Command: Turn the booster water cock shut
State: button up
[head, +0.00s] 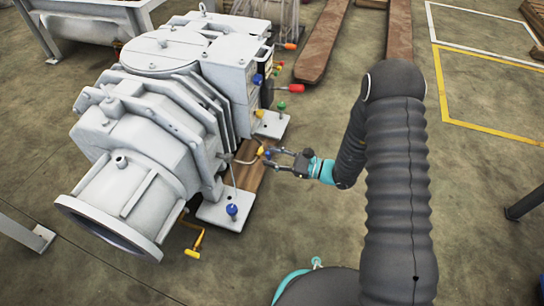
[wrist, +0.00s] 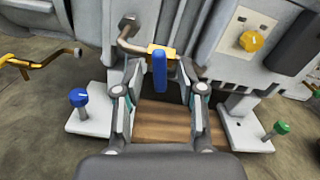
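A cock with a yellow body (wrist: 161,50) and a blue lever (wrist: 159,74) sits on a bent pipe (wrist: 128,32) at the machine's side. The lever hangs downward in the wrist view. In the head view the small yellow cock (head: 262,151) is beside my fingertips. My gripper (head: 270,159) is open, its fingers apart on either side of the blue lever in the wrist view (wrist: 163,82). I see gaps on both sides of the lever, so it is not gripped. No label shows which cock is the booster water one.
The large grey vacuum machine (head: 150,125) stands at left. A blue knob (head: 232,210) and a green knob (head: 281,105) stand on its foot plates. A yellow-handled lever (head: 193,252) is low at front. A yellow knob (wrist: 251,40) is at right.

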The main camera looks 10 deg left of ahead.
jog(key=shift+a, duration=0.15)
grip_shut()
jog(key=shift+m+p, duration=0.6)
jog(key=shift+m, duration=1.1)
grip_release()
